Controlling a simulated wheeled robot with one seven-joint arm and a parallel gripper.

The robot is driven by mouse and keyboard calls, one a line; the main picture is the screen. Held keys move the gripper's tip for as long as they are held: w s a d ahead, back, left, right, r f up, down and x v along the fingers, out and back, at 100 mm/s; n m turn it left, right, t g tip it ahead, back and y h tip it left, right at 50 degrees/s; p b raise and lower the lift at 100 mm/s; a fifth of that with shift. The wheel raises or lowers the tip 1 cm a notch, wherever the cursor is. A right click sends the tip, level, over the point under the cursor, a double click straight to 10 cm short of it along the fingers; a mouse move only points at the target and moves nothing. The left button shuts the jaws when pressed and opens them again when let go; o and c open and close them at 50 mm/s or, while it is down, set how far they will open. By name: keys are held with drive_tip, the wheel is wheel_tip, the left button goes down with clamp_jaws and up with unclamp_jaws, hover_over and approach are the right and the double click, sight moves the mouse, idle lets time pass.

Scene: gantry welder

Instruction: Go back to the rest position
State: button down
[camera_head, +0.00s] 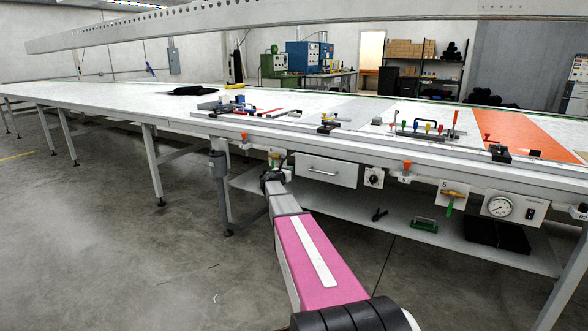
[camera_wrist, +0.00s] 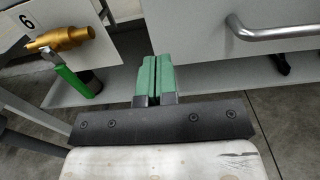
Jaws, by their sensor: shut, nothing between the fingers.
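My gripper shows in the wrist view with its two green fingers (camera_wrist: 155,77) pressed together and nothing between them. In the wrist view it is in front of the table's front side, between a brass valve with a green handle (camera_wrist: 65,62) on the left and a drawer (camera_wrist: 215,40) with a metal handle on the right. In the head view my arm stretches forward to the long welding table (camera_head: 120,95), its end near the front edge, left of the drawer (camera_head: 328,170). The fingers cannot be made out in the head view.
Clamps and tools (camera_head: 430,130) lie along the table's front edge. A pressure gauge (camera_head: 499,206) and a green-handled valve (camera_head: 451,202) are on the front side, to the right. A lower shelf (camera_head: 380,222) holds a few items. The concrete floor (camera_head: 100,250) at left is clear.

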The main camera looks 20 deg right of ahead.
drive_tip(key=s+a+f+m+g+y, duration=0.3)
drive_tip(key=s+a+f+m, duration=0.3)
drive_tip(key=s, duration=0.9)
drive_tip(key=s+a+f+m+g+y, duration=0.4)
drive_tip(key=s+a+f+m+y, duration=0.1)
drive_tip(key=s+a+m, duration=0.6)
drive_tip(key=s+a+f+m+g+y, duration=0.4)
drive_tip(key=s+a, duration=0.8)
drive_tip(key=s, duration=0.8)
wheel_tip(320, 180, down, 3)
drive_tip(key=m+y, duration=0.2)
drive_tip(key=m, duration=0.2)
drive_tip(key=shift+a+r+m, duration=0.15)
drive_tip(key=shift+a+m, duration=0.05)
drive_tip(key=shift+m, duration=0.1)
